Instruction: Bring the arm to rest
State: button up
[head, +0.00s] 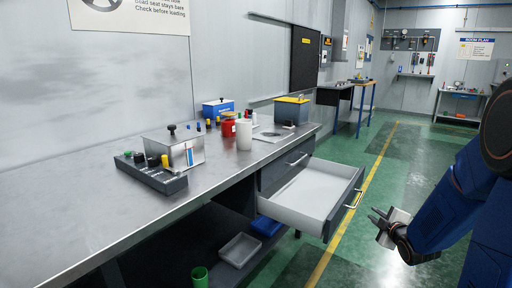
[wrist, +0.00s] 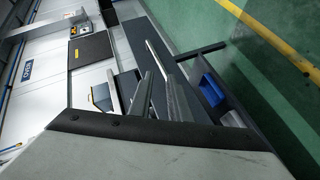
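My arm (head: 445,210) comes in from the right edge of the head view, bent down over the green floor. My gripper (head: 376,214) is at its end, to the right of the open drawer's front and apart from its handle (head: 353,199). Its two fingers point left toward the drawer, with a small gap between them. In the wrist view my gripper (wrist: 160,82) shows both fingers apart, with no held object visible between them.
The bench's drawer (head: 310,194) stands pulled out and looks empty. A grey tray (head: 240,249), a blue bin (head: 265,225) and a green cup (head: 200,277) are below. Green floor lies clear beyond the drawer.

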jog(key=s+a+r+m+g, duration=0.2)
jog(key=s+a+m+g, duration=0.1)
jog(key=s, duration=1)
jog(key=s+a+r+m+g, duration=0.3)
jog(key=s+a+m, duration=0.2)
jog(key=s, duration=0.7)
jog(key=s+a+r+m+g, duration=0.3)
jog(key=s+a+m, duration=0.2)
jog(key=s, duration=0.8)
jog(key=a, duration=0.3)
jog(key=shift+s+g, duration=0.3)
jog(key=shift+g, duration=0.1)
